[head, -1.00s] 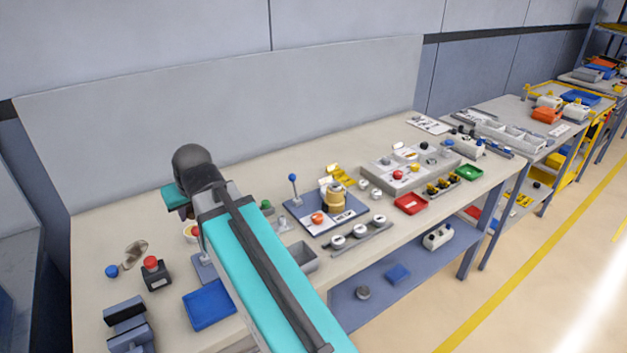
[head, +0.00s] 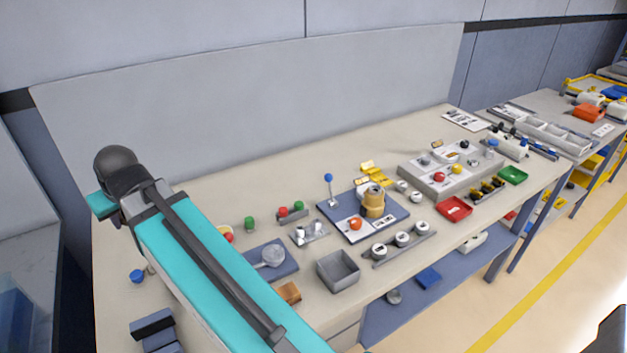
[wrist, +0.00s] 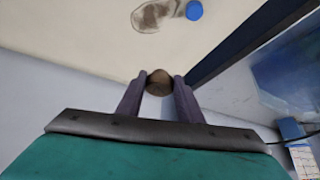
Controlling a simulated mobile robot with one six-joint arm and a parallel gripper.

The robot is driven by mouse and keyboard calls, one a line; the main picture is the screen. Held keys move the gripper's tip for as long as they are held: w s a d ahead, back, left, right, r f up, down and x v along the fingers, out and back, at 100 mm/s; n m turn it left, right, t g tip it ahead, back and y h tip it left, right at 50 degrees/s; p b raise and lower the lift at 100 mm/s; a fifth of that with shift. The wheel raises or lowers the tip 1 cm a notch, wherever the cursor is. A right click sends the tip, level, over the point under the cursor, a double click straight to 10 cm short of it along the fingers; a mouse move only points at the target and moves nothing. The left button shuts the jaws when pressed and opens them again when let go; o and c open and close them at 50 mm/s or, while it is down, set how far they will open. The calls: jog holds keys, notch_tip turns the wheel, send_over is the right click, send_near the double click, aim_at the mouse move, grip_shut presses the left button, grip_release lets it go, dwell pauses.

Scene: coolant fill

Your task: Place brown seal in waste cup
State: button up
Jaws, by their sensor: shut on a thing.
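The brown seal (wrist: 159,84) is a small round brown piece between the fingertips of my gripper (wrist: 160,82) in the wrist view. My gripper is shut on it, over the pale bench top near an edge. In the head view my arm hides the gripper and the seal.
A grey open bin (head: 338,271), a brown block (head: 289,293) and a blue fixture plate (head: 363,214) stand right of my arm. Dark blocks (head: 153,327) stand at front left.

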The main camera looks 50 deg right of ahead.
jog(key=shift+w+a, duration=0.15)
jog(key=shift+w, duration=0.05)
dwell(0.3)
jog(key=shift+w+d, duration=0.15)
jog(key=shift+d, duration=0.4)
jog(key=s+d+f+m+h+b, duration=0.1)
jog(key=d+f+m+b, duration=0.2)
jog(key=d, duration=3.2)
jog(key=s+d+b, duration=0.1)
jog(key=s+d, duration=0.5)
jog(key=d, duration=0.4)
jog(key=s+d+f+b, duration=0.1)
jog(key=s+d, duration=0.5)
jog(key=d, duration=0.4)
jog(key=s+d+h+b, duration=0.1)
jog(key=s+d+b, duration=0.1)
jog(key=s+d, duration=0.4)
jog(key=d, duration=0.4)
jog(key=shift+f+m, duration=0.3)
jog(key=shift+f, duration=0.15)
